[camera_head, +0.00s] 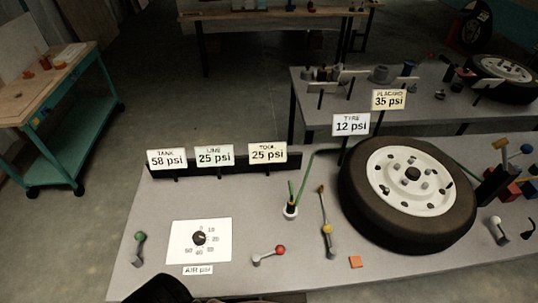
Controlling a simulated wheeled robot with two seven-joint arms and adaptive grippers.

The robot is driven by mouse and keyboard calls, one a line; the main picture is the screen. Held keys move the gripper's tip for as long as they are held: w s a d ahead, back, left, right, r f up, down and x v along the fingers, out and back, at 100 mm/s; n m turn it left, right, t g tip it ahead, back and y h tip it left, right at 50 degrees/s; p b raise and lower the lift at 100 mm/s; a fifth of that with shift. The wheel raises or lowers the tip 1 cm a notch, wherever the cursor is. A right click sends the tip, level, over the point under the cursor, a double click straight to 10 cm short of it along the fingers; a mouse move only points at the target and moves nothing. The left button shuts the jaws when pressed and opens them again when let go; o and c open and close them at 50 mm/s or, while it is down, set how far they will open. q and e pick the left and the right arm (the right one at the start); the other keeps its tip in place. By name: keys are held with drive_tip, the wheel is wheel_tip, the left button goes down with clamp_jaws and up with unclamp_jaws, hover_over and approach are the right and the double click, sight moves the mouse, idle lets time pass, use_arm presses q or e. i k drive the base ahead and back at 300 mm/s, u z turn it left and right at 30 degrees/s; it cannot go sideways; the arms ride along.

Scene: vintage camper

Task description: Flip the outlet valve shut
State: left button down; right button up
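Several small levers stand on the grey bench (170,210), and no label shows which is the outlet valve. A lever with a red knob (280,250) lies to the right of the white air dial plate (218,252), its arm slanting down to the left. A lever with a green knob (139,237) stands at the left end of the bench. A yellow-knobbed piece (327,229) sits right of centre. A dark shape, perhaps part of mine, shows at the bottom edge. Neither gripper can be made out.
Signs read tank 58 psi (167,160), line 25 psi (214,156), tool 25 psi (267,153), tyre 12 psi (351,124) and placard 35 psi (389,99). A wheel (360,205) lies on the bench's right half.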

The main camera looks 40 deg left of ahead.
sight(280, 250)
drive_tip(key=u, duration=1.25)
